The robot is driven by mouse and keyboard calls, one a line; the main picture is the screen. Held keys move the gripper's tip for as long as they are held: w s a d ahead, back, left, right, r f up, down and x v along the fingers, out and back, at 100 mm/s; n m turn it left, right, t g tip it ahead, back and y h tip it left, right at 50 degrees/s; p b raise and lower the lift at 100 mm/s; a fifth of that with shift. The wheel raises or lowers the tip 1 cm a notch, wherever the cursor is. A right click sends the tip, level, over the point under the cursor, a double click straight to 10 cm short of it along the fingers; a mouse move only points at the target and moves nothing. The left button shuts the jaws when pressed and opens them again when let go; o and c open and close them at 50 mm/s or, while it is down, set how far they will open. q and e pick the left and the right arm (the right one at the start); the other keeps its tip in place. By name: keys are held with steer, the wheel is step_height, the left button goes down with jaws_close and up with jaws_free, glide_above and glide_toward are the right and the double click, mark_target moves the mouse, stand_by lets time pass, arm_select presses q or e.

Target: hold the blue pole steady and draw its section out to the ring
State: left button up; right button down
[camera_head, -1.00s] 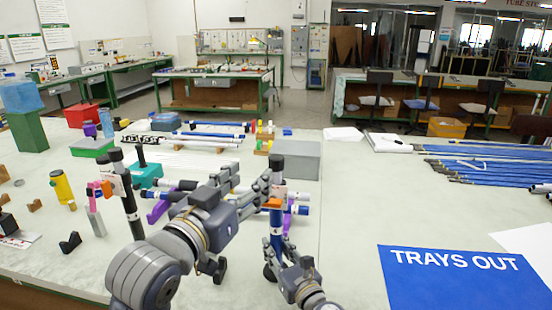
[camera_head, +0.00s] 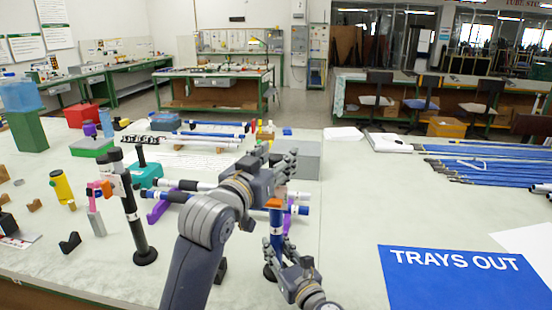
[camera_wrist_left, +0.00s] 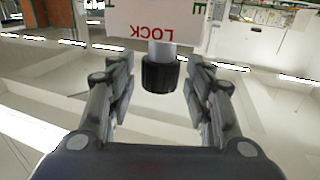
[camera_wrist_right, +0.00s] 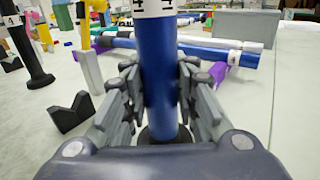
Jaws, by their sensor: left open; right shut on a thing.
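The blue pole (camera_head: 277,238) stands upright on a dark round foot, with an orange collar (camera_head: 273,203) near its top. My right gripper (camera_head: 290,277) is shut on its blue lower tube (camera_wrist_right: 157,75). My left gripper (camera_head: 281,168) is open at the pole's top and hides it in the head view. In the left wrist view, a black end piece (camera_wrist_left: 160,75) on a grey rod lies between the open fingers, with a gap on each side. A white card reading LOCK (camera_wrist_left: 155,27) is beside it. I cannot tell which mark is the ring.
A second, black pole (camera_head: 131,215) with an orange collar stands to the left. Blue tubes on purple rests (camera_head: 160,208) lie behind the blue pole. A grey box (camera_head: 300,160) is further back. A blue TRAYS OUT sheet (camera_head: 455,278) lies right; the table between is clear.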

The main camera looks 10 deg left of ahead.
arm_select(q)
jaws_close()
steer(key=shift+r, duration=2.1)
jaws_free()
steer(key=v, duration=1.2)
